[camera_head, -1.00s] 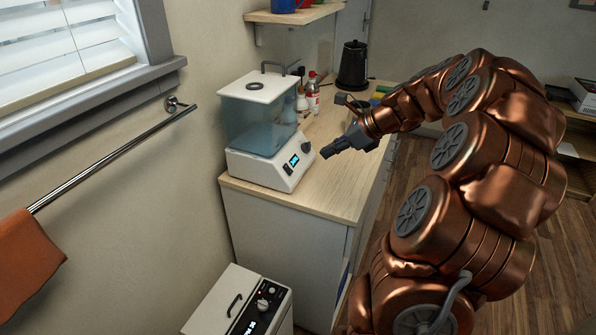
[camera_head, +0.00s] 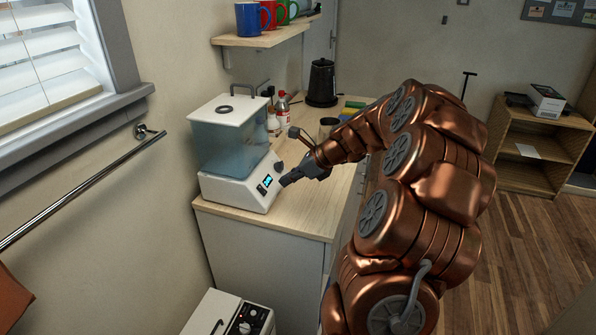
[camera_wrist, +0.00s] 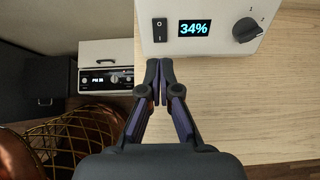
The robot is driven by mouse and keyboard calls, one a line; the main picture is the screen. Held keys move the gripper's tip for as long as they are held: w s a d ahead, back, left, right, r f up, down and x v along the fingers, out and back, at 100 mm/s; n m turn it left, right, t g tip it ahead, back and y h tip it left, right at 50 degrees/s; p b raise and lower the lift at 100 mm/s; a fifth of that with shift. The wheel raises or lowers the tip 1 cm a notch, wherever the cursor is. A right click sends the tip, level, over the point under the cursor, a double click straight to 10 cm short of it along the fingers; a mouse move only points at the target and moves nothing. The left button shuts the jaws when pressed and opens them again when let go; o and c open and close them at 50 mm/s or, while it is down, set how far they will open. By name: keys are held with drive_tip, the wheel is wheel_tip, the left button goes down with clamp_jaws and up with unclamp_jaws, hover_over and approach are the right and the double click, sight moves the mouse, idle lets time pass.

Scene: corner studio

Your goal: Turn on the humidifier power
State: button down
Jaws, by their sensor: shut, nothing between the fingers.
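The humidifier (camera_head: 231,150) stands on the wooden counter, with a white base, a blue-tinted clear tank and a white lid with a handle. In the wrist view, the humidifier's front (camera_wrist: 215,45) shows a dark rocker power switch (camera_wrist: 159,30) at the left, a lit display (camera_wrist: 194,28) reading 34%, and a dark knob (camera_wrist: 247,29) at the right. My gripper (camera_head: 285,182) is shut and empty, close in front of the display side of the base. In the wrist view, the shut fingertips (camera_wrist: 160,64) are just below the switch; whether they touch the base I cannot tell.
Bottles (camera_head: 282,105), a dark kettle (camera_head: 321,83) and a cup (camera_head: 328,127) stand farther back on the counter (camera_head: 310,212). Mugs (camera_head: 268,14) sit on a wall shelf. A white appliance (camera_head: 232,318) stands low in front. A towel rail (camera_head: 80,190) runs along the left wall.

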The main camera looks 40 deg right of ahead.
sight(266, 193)
drive_tip(key=p+x, duration=0.1)
drive_tip(key=x, duration=0.6)
drive_tip(key=shift+d+f, duration=0.1)
